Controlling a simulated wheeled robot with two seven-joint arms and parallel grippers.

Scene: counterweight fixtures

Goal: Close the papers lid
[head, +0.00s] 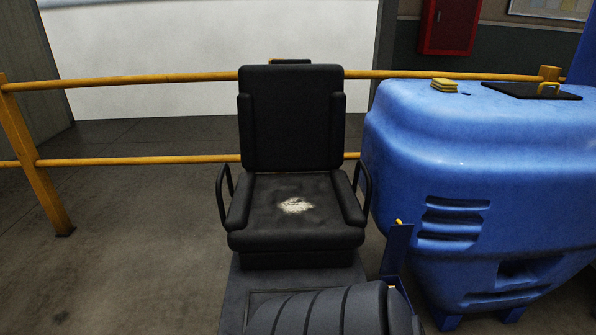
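No lid in the head view is clearly marked as the papers lid. A narrow dark blue upright plate (397,248) with a small yellow tip stands right of the seat front. A rounded black ribbed part (325,313) sits at the bottom edge, partly cut off. No papers are visible. Neither of my grippers is in view.
A black seat (292,120) with armrests and a worn white patch stands in the middle. A yellow railing (150,80) runs behind it. A red cabinet (450,25) hangs behind. The floor at left is clear.

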